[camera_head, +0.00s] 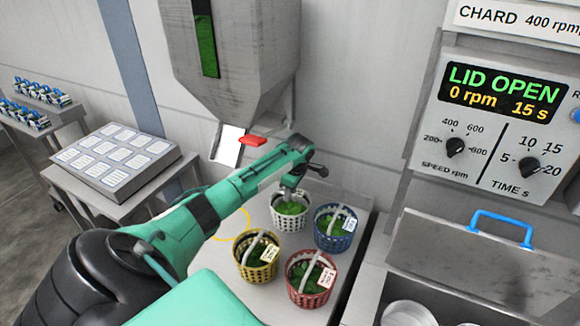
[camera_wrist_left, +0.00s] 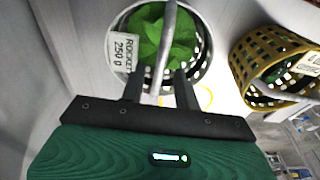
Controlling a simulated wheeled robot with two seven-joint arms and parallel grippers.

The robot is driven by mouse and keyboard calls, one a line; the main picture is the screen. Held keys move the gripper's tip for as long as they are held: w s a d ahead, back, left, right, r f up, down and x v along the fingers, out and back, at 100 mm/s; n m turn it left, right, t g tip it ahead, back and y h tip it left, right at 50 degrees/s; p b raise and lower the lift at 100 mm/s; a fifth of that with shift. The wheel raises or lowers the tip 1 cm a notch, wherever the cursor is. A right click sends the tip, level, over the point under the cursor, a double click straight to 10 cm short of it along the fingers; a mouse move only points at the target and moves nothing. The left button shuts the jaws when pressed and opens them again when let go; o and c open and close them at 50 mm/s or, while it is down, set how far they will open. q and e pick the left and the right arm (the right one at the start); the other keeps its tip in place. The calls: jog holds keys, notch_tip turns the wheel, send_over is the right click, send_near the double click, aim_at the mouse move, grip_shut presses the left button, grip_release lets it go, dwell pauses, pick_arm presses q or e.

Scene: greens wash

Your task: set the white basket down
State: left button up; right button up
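The white basket (camera_head: 291,220) holds green leaves and stands on the light table with the other baskets, at the back left of the group. My left gripper (camera_head: 290,190) is right above it, at its handle. In the left wrist view the white basket (camera_wrist_left: 200,72) carries a tag reading ROCKET 250 g. Its grey handle (camera_wrist_left: 168,45) runs up between the two dark fingers of my left gripper (camera_wrist_left: 160,88). The fingers stand apart on either side of the handle, with a gap visible. My right gripper is not in view.
A yellow basket (camera_head: 246,272), a red basket (camera_head: 298,296) and a blue basket (camera_head: 322,240) stand close by. A yellow ring (camera_head: 238,224) marks the table to the left. A hopper (camera_head: 235,70) hangs behind. The spinner lid (camera_head: 480,270) stands open at right.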

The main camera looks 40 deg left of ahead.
pick_arm(q)
jog(key=shift+w+d+r+b, duration=0.1)
jog(key=shift+d+r+b, duration=0.15)
jog(key=shift+r, duration=1.05)
jog(key=shift+d+r+b, duration=0.15)
jog(key=shift+r+b, duration=0.1)
jog(key=shift+r, duration=1)
